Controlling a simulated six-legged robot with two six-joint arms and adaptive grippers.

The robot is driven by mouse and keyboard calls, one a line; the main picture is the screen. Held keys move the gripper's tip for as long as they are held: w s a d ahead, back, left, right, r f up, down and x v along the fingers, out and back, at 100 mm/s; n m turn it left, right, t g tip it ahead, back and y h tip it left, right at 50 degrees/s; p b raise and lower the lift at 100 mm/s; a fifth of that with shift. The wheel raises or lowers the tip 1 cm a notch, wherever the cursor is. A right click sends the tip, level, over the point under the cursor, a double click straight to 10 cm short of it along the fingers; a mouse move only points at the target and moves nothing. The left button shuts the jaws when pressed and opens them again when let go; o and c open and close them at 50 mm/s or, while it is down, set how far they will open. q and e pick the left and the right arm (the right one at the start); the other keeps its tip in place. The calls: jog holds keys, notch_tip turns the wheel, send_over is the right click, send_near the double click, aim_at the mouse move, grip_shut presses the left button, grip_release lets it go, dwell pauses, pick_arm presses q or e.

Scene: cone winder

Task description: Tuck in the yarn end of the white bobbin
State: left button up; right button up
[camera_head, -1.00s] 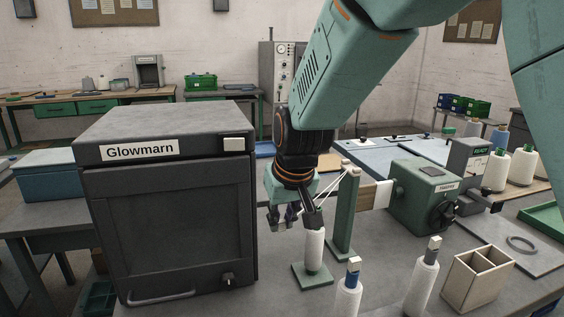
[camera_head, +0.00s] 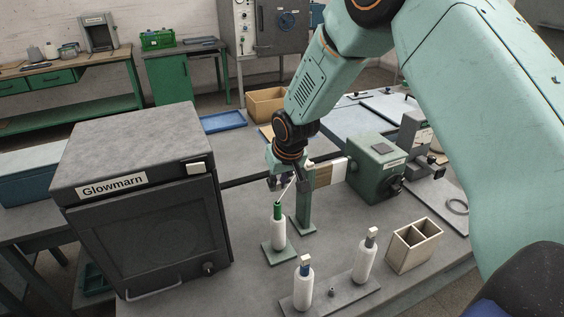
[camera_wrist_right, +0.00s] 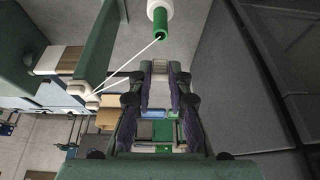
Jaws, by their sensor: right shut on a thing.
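The white bobbin (camera_head: 279,236) stands upright on a small green base, with its green tube top (camera_head: 278,211) bare. In the right wrist view the tube top (camera_wrist_right: 163,27) shows at the upper middle. White yarn (camera_wrist_right: 128,63) runs from the tube top to a guide on the green post (camera_head: 304,210), and a second strand runs from the guide toward my fingertips. My right gripper (camera_head: 279,184) is above the bobbin, apart from it. In the wrist view its fingertips (camera_wrist_right: 158,69) are closed at the strand's end; the thin yarn between them is hard to see. My left gripper is not in view.
The dark Glowmarn cabinet (camera_head: 140,200) stands close on the left. Two white bobbins (camera_head: 303,288) with capped tops stand in front on a grey plate. A wooden divided box (camera_head: 413,246) and the green winder unit (camera_head: 372,170) are to the right.

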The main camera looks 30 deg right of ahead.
aim_at(280, 190)
jog(key=shift+r+p, duration=0.3)
jog(key=shift+r, duration=0.05)
jog(key=shift+w+a, duration=0.1)
jog(key=shift+a, duration=0.4)
jog(key=shift+f, duration=0.15)
jog(key=f+b, duration=0.1)
jog(key=d+f, duration=0.1)
jog(key=f+b, duration=0.1)
jog(key=shift+d+f+b, duration=0.3)
jog(key=shift+d+b, duration=0.05)
jog(key=shift+a+f, duration=0.2)
jog(key=shift+a, duration=0.3)
jog(key=shift+w+a+r, duration=0.1)
jog(key=shift+a+r, duration=0.05)
jog(key=shift+a, duration=0.1)
jog(key=shift+d, duration=0.6)
jog(key=shift+a+f+b, duration=0.25)
jog(key=shift+f+b, duration=0.05)
jog(key=shift+f, duration=0.05)
jog(key=shift+d+f, duration=0.1)
jog(key=shift+d, duration=0.35)
jog(key=shift+a, duration=0.4)
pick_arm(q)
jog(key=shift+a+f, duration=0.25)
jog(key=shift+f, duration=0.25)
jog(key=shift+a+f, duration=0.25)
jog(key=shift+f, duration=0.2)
